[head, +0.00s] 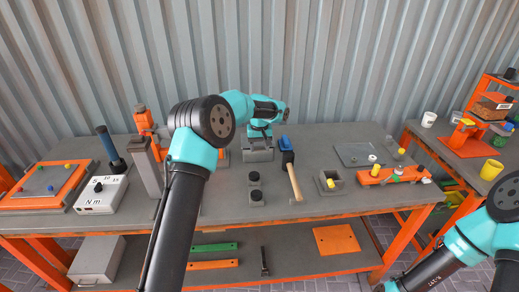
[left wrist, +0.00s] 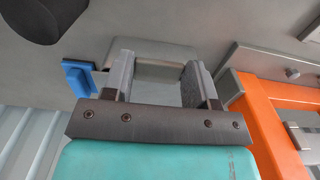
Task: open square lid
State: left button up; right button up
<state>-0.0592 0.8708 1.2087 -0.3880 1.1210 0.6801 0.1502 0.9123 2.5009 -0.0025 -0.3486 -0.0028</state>
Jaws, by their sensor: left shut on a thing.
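My left gripper (head: 259,136) reaches down over a grey square box (head: 258,154) at the back middle of the bench in the head view. In the left wrist view the two grey fingers of my left gripper (left wrist: 163,80) stand either side of a grey lid-like piece (left wrist: 160,70) and are shut on it. Whether this piece is raised off the box or still rests on it I cannot tell, as the gripper hides the contact. My right arm shows at the lower right of the head view, but its gripper is out of the picture.
A blue-headed hammer (head: 291,170) lies close right of the box; its blue head (left wrist: 77,77) is near a finger. An orange frame (left wrist: 270,110) is close on the other side. A corrugated wall (head: 330,60) is behind.

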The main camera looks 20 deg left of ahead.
aim_at(258, 145)
pick_arm(q)
jog(key=r, duration=0.2)
jog(key=w+r, duration=0.1)
jog(key=w+a+r, duration=0.1)
jog(key=r, duration=0.1)
jog(key=shift+w+r, duration=0.2)
jog(key=shift+r, duration=0.15)
jog(key=shift+w+a+r, duration=0.2)
jog(key=shift+w+r, duration=0.2)
jog(key=shift+r, duration=0.1)
jog(key=shift+w+a+r, duration=0.2)
jog(key=shift+w+r, duration=0.15)
jog(key=shift+r, duration=0.1)
